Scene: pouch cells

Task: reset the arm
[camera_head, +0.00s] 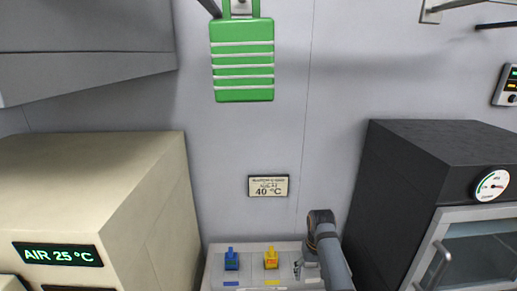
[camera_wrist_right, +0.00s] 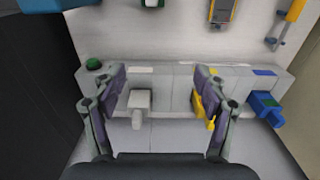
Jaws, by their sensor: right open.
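My right arm reaches down to the right end of a pale ledge (camera_head: 250,281) in the head view. My right gripper (camera_head: 303,266) is small there and partly hidden by its own arm. In the right wrist view the gripper (camera_wrist_right: 162,100) is open, with its two fingers well apart. A pale grey block-like piece (camera_wrist_right: 140,101) shows between the fingers, nearer the left one; nothing is visibly gripped. My left gripper does not show.
A yellow piece (camera_head: 271,259) and a blue piece (camera_head: 231,260) stand on the ledge. In the wrist view the yellow piece (camera_wrist_right: 199,106) is partly behind the right finger. A beige cabinet (camera_head: 150,200) stands left, a black oven (camera_head: 390,200) right. A green ribbed item (camera_head: 242,60) hangs above.

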